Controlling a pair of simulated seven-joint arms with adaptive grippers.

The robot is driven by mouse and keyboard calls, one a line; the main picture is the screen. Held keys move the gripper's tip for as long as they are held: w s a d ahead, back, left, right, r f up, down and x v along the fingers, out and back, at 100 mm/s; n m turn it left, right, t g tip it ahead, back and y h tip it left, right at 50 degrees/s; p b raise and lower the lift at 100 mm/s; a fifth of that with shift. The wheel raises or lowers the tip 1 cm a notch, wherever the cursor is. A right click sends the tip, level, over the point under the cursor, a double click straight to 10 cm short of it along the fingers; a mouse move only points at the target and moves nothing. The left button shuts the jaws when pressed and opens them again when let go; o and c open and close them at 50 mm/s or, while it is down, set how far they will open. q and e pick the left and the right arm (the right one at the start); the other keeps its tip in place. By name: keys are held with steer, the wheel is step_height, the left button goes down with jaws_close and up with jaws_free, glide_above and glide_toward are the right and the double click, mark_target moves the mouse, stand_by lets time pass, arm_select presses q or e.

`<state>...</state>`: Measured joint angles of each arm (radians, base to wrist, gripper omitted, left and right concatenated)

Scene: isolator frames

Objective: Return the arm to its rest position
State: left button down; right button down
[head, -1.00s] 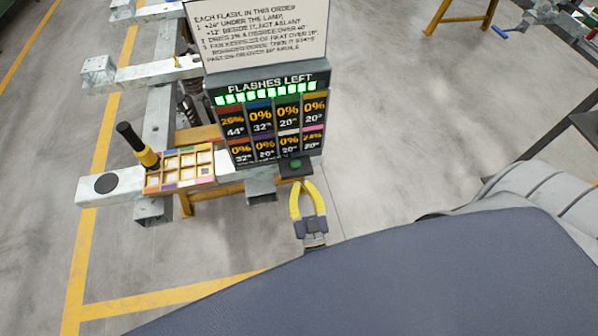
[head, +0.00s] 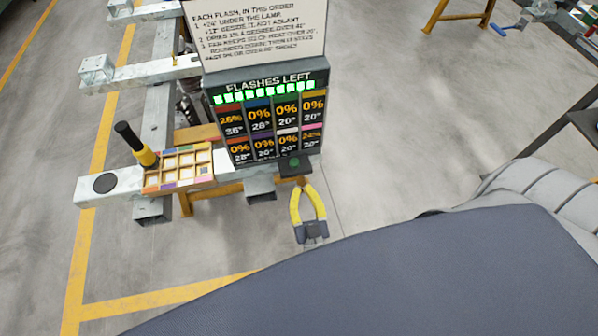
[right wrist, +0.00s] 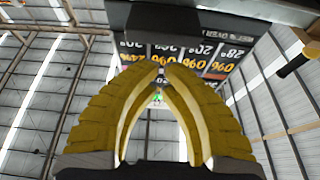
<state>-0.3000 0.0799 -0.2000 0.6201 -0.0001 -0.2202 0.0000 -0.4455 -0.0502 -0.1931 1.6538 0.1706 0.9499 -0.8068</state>
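My right gripper (head: 304,188) hangs over open floor, just in front of and below the display board. Its yellow fingers are bowed, with their tips drawn together and nothing held between them. In the right wrist view the tips (right wrist: 163,68) nearly meet, with an empty gap between the fingers below them. My left gripper is not in view.
The display board (head: 265,120) stands close beyond the right gripper, with a black pad bearing a green disc (head: 295,162) at its foot. A wooden tray (head: 150,187) and a black-and-yellow handled tool (head: 135,145) sit on the metal frame at left.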

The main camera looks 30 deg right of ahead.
steer(key=s+a+f+n+g+y, duration=0.1)
steer(key=s+a+f+g+y, duration=0.15)
steer(key=f, duration=0.85)
steer(key=s+a+f+n+g+y, duration=0.2)
steer(key=s+f+g, duration=0.2)
steer(key=f, duration=0.6)
steer(key=s+a+f+n+g+y, duration=0.1)
steer(key=s+a+f+g+y, duration=0.2)
steer(key=f, duration=0.8)
steer(key=s+d+f+n+g, duration=0.1)
steer(key=s+d+f+g, duration=0.2)
steer(key=s+f, duration=0.45)
steer(key=s+d+f+g, duration=0.2)
steer(key=s+f+g, duration=0.2)
steer(key=s+f, duration=0.3)
steer(key=s+d+f+n+g+h, duration=0.1)
steer(key=s+d+f+g+h, duration=0.1)
steer(key=s+d+f, duration=0.3)
steer(key=s+d+g, duration=0.1)
steer(key=s+d, duration=0.3)
steer(key=s, duration=0.2)
steer(key=c, duration=2.1)
jaws_free()
steer(key=shift+g+h, duration=0.25)
